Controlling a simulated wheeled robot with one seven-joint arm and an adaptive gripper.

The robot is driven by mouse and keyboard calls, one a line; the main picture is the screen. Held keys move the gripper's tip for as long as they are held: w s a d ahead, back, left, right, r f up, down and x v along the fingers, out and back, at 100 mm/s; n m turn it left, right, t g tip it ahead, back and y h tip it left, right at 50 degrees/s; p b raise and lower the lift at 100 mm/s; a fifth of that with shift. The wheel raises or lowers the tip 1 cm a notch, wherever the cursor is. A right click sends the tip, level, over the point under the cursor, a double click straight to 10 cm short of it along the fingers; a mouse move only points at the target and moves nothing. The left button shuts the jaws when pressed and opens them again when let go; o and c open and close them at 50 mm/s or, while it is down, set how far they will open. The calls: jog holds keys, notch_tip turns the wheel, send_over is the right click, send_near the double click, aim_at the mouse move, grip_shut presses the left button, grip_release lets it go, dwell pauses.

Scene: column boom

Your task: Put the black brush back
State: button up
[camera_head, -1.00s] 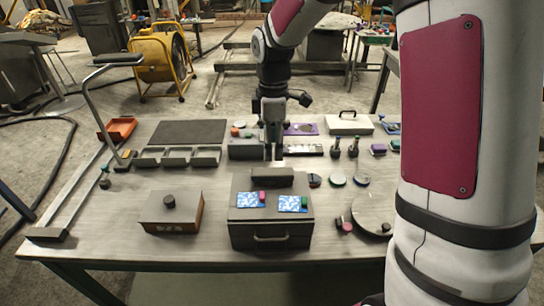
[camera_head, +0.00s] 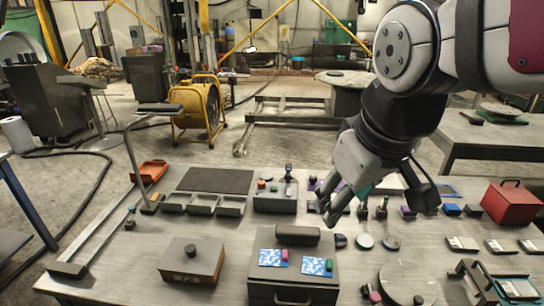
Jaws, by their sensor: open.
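A dark, rounded, oblong piece (camera_head: 298,235) lies across the rear top of the grey drawer box (camera_head: 293,291). It may be the black brush, but I cannot tell it from a handle. Small upright dark pieces (camera_head: 382,208) stand at the back right of my gripper, too small to identify surely. My gripper (camera_head: 328,210) is open, tilted down to the left, above the table behind and right of the drawer box. I see nothing between its fingers. The arm hides part of the back of the table.
Blue-white cards (camera_head: 273,258) with small coloured blocks lie on the drawer box. A knobbed box (camera_head: 192,262) stands left, a round plate (camera_head: 408,286) right. Trays (camera_head: 202,204) and a dark mat (camera_head: 217,180) are behind. A red box (camera_head: 511,202) and tilted frame (camera_head: 512,288) are far right.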

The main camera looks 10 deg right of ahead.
jog(key=s+m, duration=0.1)
jog(key=s, duration=0.1)
jog(key=s+m+t, duration=0.1)
jog(key=s+m, duration=0.1)
jog(key=s, duration=0.1)
jog(key=shift+s, duration=0.1)
